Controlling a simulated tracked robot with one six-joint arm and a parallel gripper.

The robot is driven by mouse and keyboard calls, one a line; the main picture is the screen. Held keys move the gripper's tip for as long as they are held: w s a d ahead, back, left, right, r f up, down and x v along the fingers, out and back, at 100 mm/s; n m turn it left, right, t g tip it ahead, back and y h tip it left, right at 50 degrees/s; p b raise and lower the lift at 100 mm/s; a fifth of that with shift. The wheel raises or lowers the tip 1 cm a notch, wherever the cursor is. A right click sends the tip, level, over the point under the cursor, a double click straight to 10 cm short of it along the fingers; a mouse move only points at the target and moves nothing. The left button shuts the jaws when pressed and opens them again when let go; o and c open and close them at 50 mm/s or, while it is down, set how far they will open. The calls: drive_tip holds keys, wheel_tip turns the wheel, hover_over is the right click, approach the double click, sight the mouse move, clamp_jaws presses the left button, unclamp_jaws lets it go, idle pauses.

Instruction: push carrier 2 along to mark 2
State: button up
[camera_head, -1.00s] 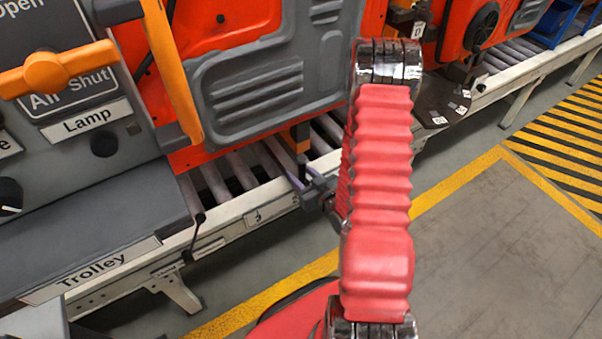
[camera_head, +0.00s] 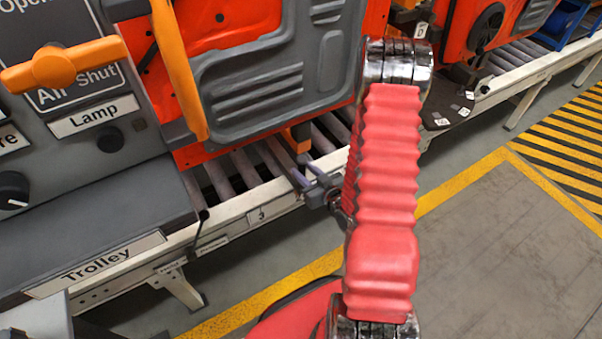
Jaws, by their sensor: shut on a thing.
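An orange carrier (camera_head: 218,28) with a grey ribbed door panel (camera_head: 275,80) and an orange upright bar (camera_head: 180,75) stands on the roller line; no number can be read on it. A small orange-and-black post (camera_head: 301,138) hangs at its lower edge. My gripper (camera_head: 308,181) is at the line's front rail, just below this post, and is shut on a part of the carrier; the exact grip is small and partly hidden. My red arm sleeve hides what lies right of it. A rail label (camera_head: 257,214) appears to read 3; mark 2 cannot be made out.
A grey console (camera_head: 75,120) with an orange lever (camera_head: 65,68) stands at left, above a Trolley label (camera_head: 108,264). Another orange carrier (camera_head: 485,25), with a tag D (camera_head: 421,30) beside it, stands farther right on the line. The grey floor (camera_head: 500,250) at right is clear.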

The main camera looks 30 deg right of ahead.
drive_tip(key=shift+d, duration=0.25)
drive_tip(key=shift+c, duration=1.3)
drive_tip(key=o, duration=0.3)
drive_tip(key=shift+a, duration=0.3)
drive_tip(key=shift+o, duration=1.2)
drive_tip(key=shift+a, duration=0.65)
drive_tip(key=shift+c, duration=0.8)
drive_tip(key=c, duration=0.4)
drive_tip(key=o, duration=1.1)
drive_tip(key=shift+d, duration=0.3)
drive_tip(key=o, duration=1.2)
drive_tip(key=shift+a, duration=0.1)
